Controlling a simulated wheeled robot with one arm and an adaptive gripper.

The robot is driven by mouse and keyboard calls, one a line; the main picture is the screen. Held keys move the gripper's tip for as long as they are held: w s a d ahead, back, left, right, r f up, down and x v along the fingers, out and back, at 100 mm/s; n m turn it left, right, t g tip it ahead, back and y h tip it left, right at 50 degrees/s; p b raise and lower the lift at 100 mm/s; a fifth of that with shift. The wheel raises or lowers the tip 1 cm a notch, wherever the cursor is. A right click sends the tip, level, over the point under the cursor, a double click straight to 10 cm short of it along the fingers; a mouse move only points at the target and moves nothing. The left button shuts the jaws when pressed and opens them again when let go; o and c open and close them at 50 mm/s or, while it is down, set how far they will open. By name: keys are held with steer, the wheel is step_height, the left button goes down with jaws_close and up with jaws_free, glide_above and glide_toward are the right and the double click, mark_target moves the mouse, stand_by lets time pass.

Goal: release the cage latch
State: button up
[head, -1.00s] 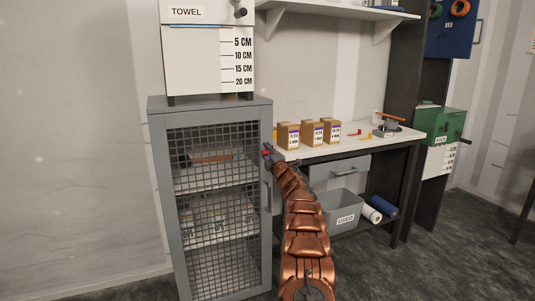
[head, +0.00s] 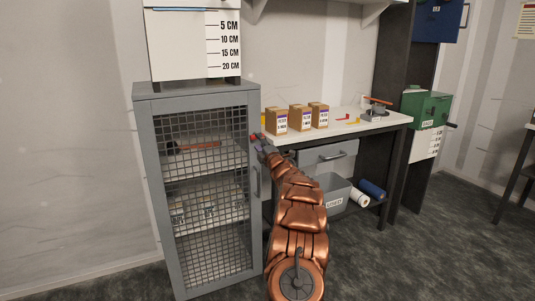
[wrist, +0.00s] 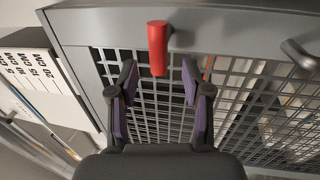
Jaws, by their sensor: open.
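The cage (head: 202,93) is a grey cabinet with a mesh door, standing left of the bench; the door is shut. In the wrist view, the red latch (wrist: 157,47) hangs down near the top of the cage front (wrist: 215,20). My gripper (wrist: 165,75) is open, its two purple-padded fingers on either side of the latch's lower end with gaps at both sides. I cannot tell whether it touches. In the head view, my gripper (head: 259,142) is at the cage's upper right edge, with a little red showing there.
A vertical handle (head: 257,181) is on the cage door's right side. Several boxes (head: 277,121) stand on the white bench (head: 350,126). A grey bin (head: 335,193) is under the bench. Carpet at right is clear.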

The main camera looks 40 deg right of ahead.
steer(key=v, duration=0.7)
stand_by(0.3)
steer(key=shift+s+d, duration=0.1)
stand_by(0.4)
